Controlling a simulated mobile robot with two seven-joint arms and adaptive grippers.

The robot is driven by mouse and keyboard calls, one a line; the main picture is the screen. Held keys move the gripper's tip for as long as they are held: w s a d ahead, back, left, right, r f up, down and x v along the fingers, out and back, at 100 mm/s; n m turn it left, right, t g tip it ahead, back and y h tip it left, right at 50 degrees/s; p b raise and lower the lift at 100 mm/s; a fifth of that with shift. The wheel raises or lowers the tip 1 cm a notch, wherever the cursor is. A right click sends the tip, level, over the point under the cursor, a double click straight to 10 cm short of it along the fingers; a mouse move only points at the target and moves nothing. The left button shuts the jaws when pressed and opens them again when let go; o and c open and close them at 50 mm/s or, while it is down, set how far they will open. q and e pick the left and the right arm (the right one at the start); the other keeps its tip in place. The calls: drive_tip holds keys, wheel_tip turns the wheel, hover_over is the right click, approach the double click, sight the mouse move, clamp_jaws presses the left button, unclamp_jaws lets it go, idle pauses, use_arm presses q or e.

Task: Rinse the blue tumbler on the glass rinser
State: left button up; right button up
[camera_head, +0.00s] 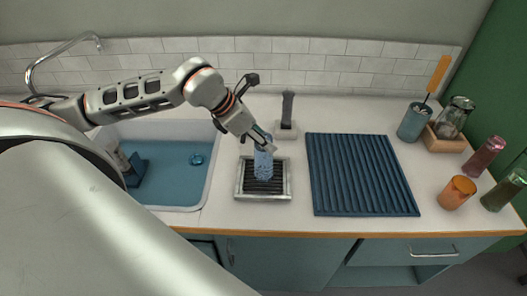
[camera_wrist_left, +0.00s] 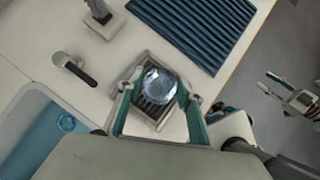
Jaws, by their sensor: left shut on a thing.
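The blue tumbler (camera_head: 264,166) is held by my left gripper (camera_head: 264,143) over the dark grate of the glass rinser (camera_head: 239,189). In the left wrist view the tumbler (camera_wrist_left: 159,86) shows as a round, shiny blue end between the two teal fingers of my left gripper (camera_wrist_left: 158,100), with the rinser (camera_wrist_left: 138,122) beneath. Its axis looks close to vertical. I cannot tell whether it touches the grate or which end is down. My right gripper (camera_wrist_left: 264,81) shows small at the right of the left wrist view, its fingers apart and empty.
Left of the rinser is a sink (camera_head: 211,170) with a blue basin. A ribbed blue mat (camera_head: 362,174) lies empty to the right. Orange (camera_head: 457,193), pink (camera_head: 484,157) and green (camera_head: 505,190) glasses stand far right.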

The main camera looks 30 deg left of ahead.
use_arm(q)
drive_tip(key=shift+f, duration=0.2)
drive_tip(key=shift+s+f+b, duration=0.1)
drive_tip(key=shift+f+b, duration=0.1)
drive_tip(key=shift+b, duration=0.1)
idle(1.1)
drive_tip(key=shift+r+p, duration=0.6)
drive_tip(key=shift+r, duration=0.55)
drive_tip(key=shift+r+p, duration=1.3)
drive_tip(key=shift+r, duration=1.2)
